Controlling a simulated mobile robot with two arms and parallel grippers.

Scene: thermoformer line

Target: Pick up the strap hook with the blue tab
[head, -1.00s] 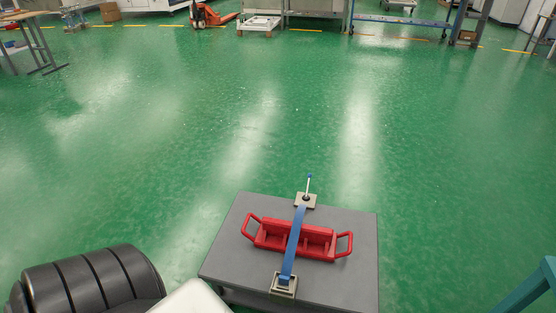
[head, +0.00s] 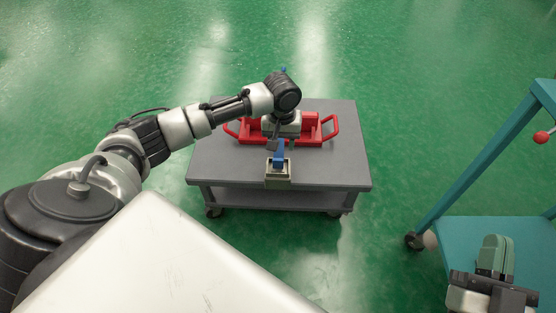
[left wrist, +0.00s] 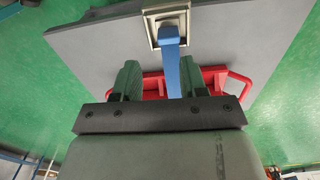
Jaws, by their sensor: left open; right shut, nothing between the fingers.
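The blue strap runs across the red carrier (head: 329,126) on the grey cart. Its near blue end (head: 279,158) sits at a beige bracket (head: 278,172) on the cart's near edge. A small blue tip (head: 284,69) shows beyond my left wrist; the rest of that far end is hidden. My left gripper (head: 277,138) is over the carrier. In the left wrist view its green fingers (left wrist: 158,70) are open, with the strap (left wrist: 172,75) running between them and the near bracket (left wrist: 165,22) beyond; contact cannot be told. My right gripper (head: 497,242) is shut and empty at lower right.
The grey cart top (head: 225,165) has bare room on both sides of the carrier. A teal wheeled frame (head: 470,165) with a red knob (head: 541,137) stands at the right, near my right gripper. Green floor around the cart looks clear.

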